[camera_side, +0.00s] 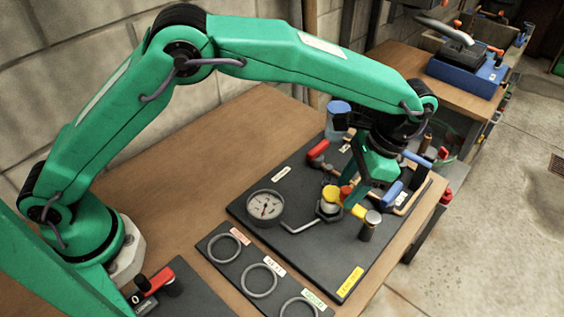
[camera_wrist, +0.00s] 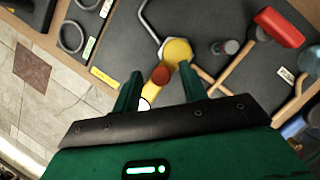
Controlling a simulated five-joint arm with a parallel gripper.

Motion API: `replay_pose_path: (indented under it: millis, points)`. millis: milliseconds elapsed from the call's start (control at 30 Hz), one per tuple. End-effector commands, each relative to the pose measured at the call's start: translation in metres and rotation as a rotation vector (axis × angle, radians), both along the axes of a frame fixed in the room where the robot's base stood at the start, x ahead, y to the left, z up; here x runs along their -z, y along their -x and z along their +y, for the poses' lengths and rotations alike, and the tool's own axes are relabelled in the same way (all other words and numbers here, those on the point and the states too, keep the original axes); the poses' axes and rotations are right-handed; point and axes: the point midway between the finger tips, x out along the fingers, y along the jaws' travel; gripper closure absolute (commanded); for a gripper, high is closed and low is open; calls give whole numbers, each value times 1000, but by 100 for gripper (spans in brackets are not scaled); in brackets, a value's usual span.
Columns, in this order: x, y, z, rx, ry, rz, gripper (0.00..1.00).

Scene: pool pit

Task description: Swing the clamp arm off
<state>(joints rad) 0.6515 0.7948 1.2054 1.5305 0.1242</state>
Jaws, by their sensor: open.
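What looks like the clamp arm is a yellow bar with a red knob (camera_side: 346,193), reaching from a yellow round cap (camera_side: 331,194) on a grey fitting towards the lower right. In the wrist view the red knob (camera_wrist: 161,75) and yellow cap (camera_wrist: 177,50) lie ahead of my gripper (camera_wrist: 158,82). My gripper is open, with one green finger on each side of the yellow bar (camera_wrist: 152,93). In the side view my gripper (camera_side: 362,198) hangs over the bar and hides part of it. I cannot tell whether the fingers touch it.
A panel with grey rings (camera_side: 259,281) lies in front. A blue-lidded jar (camera_side: 338,118) stands behind. Bare wood lies left of the board.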

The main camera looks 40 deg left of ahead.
Motion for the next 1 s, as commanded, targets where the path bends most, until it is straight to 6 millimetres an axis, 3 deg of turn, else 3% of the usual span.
replay_pose_path:
  millis: [33, 233, 533, 1000]
  points:
    - [0, 0, 0, 0, 0, 0, 63]
    - [0, 0, 0, 0, 0, 0, 100]
    - [0, 2, -1, -21, -8, -7, 100]
    - [-1, 16, -2, -219, -78, -62, 100]
